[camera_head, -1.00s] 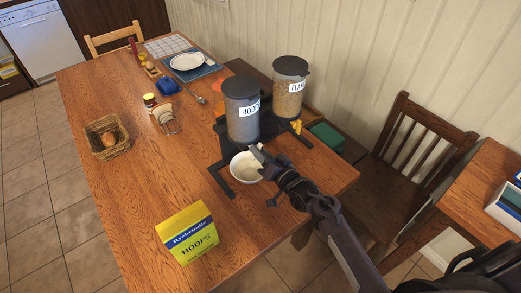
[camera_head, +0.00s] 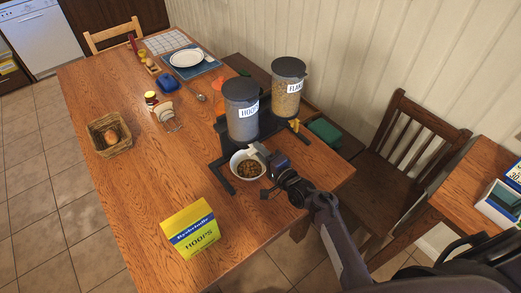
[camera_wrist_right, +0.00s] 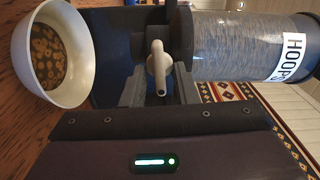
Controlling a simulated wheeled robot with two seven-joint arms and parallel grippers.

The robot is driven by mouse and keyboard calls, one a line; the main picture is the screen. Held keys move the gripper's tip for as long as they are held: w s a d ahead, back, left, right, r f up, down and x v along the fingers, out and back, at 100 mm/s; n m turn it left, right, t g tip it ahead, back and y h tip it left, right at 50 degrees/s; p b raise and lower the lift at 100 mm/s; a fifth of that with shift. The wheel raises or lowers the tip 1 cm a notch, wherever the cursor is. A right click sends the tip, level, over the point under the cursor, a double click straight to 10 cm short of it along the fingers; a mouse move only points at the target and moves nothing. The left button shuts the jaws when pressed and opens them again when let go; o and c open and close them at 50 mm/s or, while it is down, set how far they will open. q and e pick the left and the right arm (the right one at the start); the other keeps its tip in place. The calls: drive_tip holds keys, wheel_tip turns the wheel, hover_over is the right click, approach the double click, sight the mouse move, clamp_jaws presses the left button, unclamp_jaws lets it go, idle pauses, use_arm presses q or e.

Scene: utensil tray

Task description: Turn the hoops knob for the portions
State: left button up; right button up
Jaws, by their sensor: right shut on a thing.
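The hoops dispenser (camera_head: 241,122), a clear cylinder with a dark lid and a HOOPS label, stands on a black stand on the wooden table. Its pale knob (camera_wrist_right: 157,66) shows in the right wrist view between the two fingers of my right gripper (camera_wrist_right: 158,85), which is shut on it. My left gripper is not in view.
The flakes dispenser (camera_head: 288,88) stands behind on the same stand. A yellow hoops box (camera_head: 191,230) stands at the table's front, and a basket (camera_head: 105,149) is at the left. A chair (camera_head: 415,150) is at the right. The table's left front is clear.

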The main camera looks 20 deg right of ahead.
drive_tip(key=shift+f+m, duration=0.1)
drive_tip(key=shift+m, duration=0.3)
drive_tip(key=o, duration=0.6)
drive_tip(key=b+v, duration=0.1)
drive_tip(key=v, duration=0.6)
drive_tip(key=shift+s+d, duration=0.15)
drive_tip(key=shift+s, duration=0.2)
